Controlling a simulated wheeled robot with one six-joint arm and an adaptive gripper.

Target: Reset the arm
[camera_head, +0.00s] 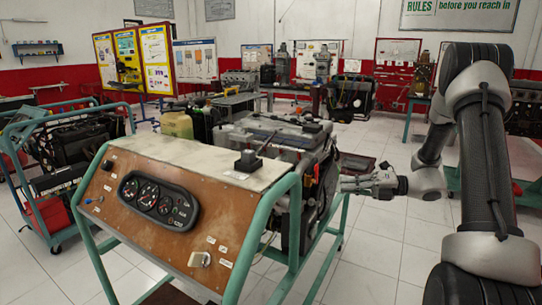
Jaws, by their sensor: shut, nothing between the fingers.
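My arm comes in along the right side of the head view, bent at the elbow near the top. My gripper (348,184) points left, shut and empty, at the right side of the engine trainer (131,190). From this angle I cannot tell whether its tips touch the engine or stand apart from it. The trainer has a green frame, a wooden panel with round gauges (157,201) and an engine (280,130) behind the panel.
Another engine on a green-framed cart (78,222) stands at the left. A yellowish plastic can (177,125) is behind the panel. Display boards (135,58) and more trainers line the back. The tiled floor (385,255) between the trainer and my arm is clear.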

